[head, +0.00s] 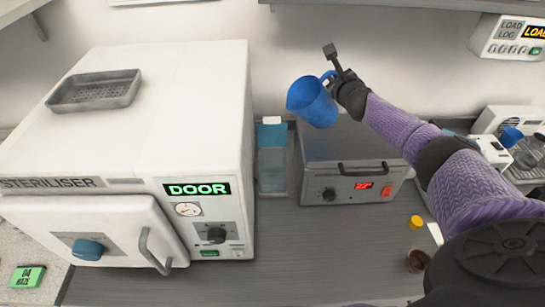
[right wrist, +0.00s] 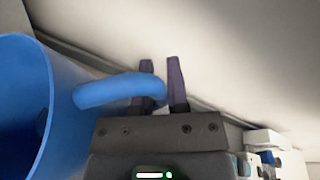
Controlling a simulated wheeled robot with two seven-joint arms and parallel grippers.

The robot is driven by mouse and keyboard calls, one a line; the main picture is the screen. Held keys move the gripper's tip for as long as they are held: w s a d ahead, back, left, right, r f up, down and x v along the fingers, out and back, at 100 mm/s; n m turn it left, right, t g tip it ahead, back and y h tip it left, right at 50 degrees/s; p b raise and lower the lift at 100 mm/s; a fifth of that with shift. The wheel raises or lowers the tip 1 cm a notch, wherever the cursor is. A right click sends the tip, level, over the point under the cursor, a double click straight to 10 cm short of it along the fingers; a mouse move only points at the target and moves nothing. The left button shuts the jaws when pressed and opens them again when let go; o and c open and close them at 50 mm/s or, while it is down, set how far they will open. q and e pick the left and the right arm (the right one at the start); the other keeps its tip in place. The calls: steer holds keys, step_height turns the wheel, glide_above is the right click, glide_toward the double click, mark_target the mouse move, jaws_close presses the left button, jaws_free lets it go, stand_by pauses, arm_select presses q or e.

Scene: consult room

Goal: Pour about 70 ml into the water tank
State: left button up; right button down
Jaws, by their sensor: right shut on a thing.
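My right gripper (head: 333,79) is shut on the handle of a blue jug (head: 318,106) and holds it in the air. The right wrist view shows the jug (right wrist: 28,110) at the left, its handle reaching between the fingers (right wrist: 162,80). The jug leans with its mouth toward the left, above and to the right of a narrow clear tank (head: 272,175). The tank stands between the steriliser and a metal unit, with a blue part at its back. I cannot tell the water level in the jug or tank. My left gripper is out of view.
The white steriliser (head: 200,100) with a lit DOOR display fills the left, a grey perforated tray (head: 95,90) on top. A metal unit (head: 352,150) with a red display stands right of the tank. A yellow cap (head: 416,221) and brown jar (head: 417,260) are on the counter at right.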

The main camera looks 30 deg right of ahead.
stand_by(0.7)
steer(key=d+f+m+y+b, duration=0.1)
steer(key=d+f+m+b, duration=0.1)
steer(key=b, duration=0.1)
steer(key=d+f+m+y+b, duration=0.1)
steer(key=d+f+b, duration=0.1)
steer(key=f+b, duration=0.1)
steer(key=shift+d+f+m+g+y+b, duration=0.1)
steer(key=shift+d+m+g+y+b, duration=0.2)
steer(key=shift+d+m+g+b, duration=0.1)
steer(key=b, duration=0.4)
steer(key=shift+w+d+f+m+y, duration=0.1)
steer(key=shift+d+f+m+y, duration=0.05)
steer(key=shift+f+m+y, duration=0.2)
steer(key=shift+d+r+m+y+b, duration=0.1)
steer(key=shift+m+y+b, duration=0.15)
steer(key=shift+b, duration=0.4)
steer(key=shift+r, duration=0.1)
